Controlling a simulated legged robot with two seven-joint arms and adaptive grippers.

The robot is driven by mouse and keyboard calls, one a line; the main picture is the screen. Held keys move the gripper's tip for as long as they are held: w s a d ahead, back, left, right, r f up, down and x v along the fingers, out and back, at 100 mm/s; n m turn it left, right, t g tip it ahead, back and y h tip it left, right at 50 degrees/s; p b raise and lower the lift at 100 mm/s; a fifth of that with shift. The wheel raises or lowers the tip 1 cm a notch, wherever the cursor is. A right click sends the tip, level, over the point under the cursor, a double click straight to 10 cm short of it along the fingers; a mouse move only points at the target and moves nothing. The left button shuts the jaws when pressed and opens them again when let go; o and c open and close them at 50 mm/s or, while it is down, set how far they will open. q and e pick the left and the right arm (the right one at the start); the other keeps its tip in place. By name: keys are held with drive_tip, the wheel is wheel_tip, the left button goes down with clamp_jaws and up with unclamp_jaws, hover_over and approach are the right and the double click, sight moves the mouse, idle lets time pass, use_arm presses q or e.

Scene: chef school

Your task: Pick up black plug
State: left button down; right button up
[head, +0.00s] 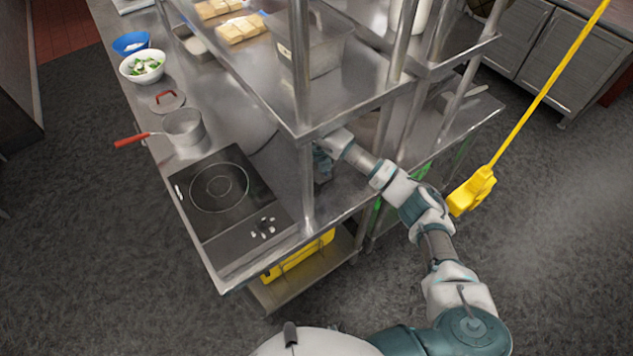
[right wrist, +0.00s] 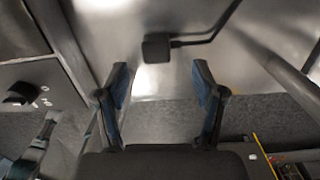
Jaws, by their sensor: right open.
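The black plug (right wrist: 156,47) shows in the right wrist view as a small dark block with a cable running from its right side. It lies on the metal counter top (right wrist: 125,22). My right gripper (right wrist: 162,75) is open, with its two blue-padded fingers apart. The plug appears beyond the fingertips, roughly in line with the gap between them, and nothing is held. In the head view my right gripper (head: 322,162) reaches under the upper shelf, partly hidden by a post, and the plug cannot be made out there. My left gripper is not in view.
The induction hob (head: 222,190) is left of my right gripper. A pot (head: 184,127) with a red handle and two bowls (head: 143,67) stand behind it. Metal posts (head: 307,185) and the upper shelf (head: 345,85) closely frame my right arm. A yellow mop (head: 473,190) stands right.

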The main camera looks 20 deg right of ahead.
sight(315, 188)
drive_tip(key=shift+w+a+f+n, duration=0.2)
drive_tip(key=shift+w+a+n, duration=0.1)
drive_tip(key=shift+a, duration=0.1)
drive_tip(key=shift+w+a+f+g, duration=0.1)
drive_tip(key=shift+f+g, duration=0.2)
drive_tip(key=shift+f, duration=0.05)
drive_tip(key=shift+s+f+p, duration=0.3)
drive_tip(key=shift+s+f, duration=0.1)
drive_tip(key=shift+f, duration=0.2)
drive_tip(key=shift+s+f+p, duration=0.3)
drive_tip(key=shift+s+f, duration=0.05)
drive_tip(key=shift+f, duration=0.25)
drive_tip(key=f, duration=0.4)
drive_tip(key=shift+w+d, duration=0.3)
drive_tip(key=shift+d, duration=0.1)
drive_tip(key=shift+s+a+r, duration=0.15)
drive_tip(key=shift+r, duration=0.05)
drive_tip(key=c, duration=0.6)
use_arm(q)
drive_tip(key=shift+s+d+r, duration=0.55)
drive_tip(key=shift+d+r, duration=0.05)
use_arm(e)
drive_tip(key=shift+a, duration=0.15)
drive_tip(key=c, duration=0.6)
